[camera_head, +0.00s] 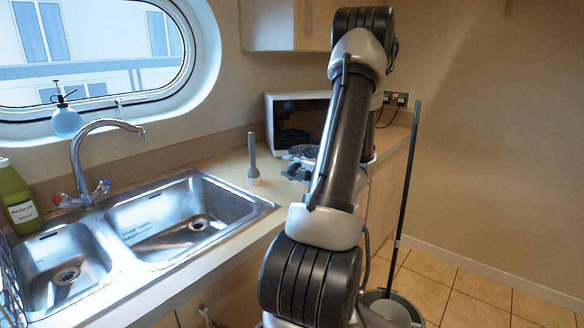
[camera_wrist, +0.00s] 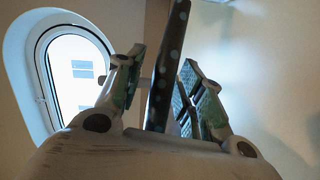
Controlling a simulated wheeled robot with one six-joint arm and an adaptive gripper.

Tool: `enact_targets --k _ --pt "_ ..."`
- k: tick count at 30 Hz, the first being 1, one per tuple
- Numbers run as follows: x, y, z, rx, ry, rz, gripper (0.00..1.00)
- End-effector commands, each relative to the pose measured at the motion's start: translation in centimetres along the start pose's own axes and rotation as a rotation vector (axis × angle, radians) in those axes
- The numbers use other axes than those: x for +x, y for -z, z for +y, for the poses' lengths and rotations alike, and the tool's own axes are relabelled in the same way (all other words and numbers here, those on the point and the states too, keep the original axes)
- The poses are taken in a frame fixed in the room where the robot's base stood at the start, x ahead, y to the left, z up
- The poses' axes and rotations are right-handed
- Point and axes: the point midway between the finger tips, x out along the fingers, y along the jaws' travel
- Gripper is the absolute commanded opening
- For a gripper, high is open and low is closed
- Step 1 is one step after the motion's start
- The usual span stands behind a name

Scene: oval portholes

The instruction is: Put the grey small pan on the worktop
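My gripper (camera_head: 296,170) is over the worktop (camera_head: 228,170), in front of the microwave, partly hidden by my arm in the head view. A dark, speckled thing (camera_head: 304,151), which looks like the grey small pan, shows just above and behind it. In the wrist view a dark strip with pale dots (camera_wrist: 167,70), seemingly part of the pan, runs between the two fingers of my gripper (camera_wrist: 163,75). The fingers are apart, with a gap beside the strip on the left. The strip lies close to the right finger. Most of the pan is hidden.
A grey upright utensil (camera_head: 253,160) stands on the worktop left of my gripper. The microwave (camera_head: 297,118) is behind. A double sink (camera_head: 165,222) with a tap (camera_head: 85,155) is at the left. A long-handled mop (camera_head: 406,190) stands at the right.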

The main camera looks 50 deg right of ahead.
Motion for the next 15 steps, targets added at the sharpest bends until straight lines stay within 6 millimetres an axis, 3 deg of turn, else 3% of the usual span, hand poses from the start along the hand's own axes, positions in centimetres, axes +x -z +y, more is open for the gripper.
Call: enact_targets --k 8,11,15 --pt "0.0 0.0 0.2 -0.001 0.0 0.0 0.39" --pt "-1.0 0.0 0.2 0.0 0.001 -0.001 0.39" --pt "-3.8 -0.1 0.2 0.0 -0.001 -0.005 0.39"
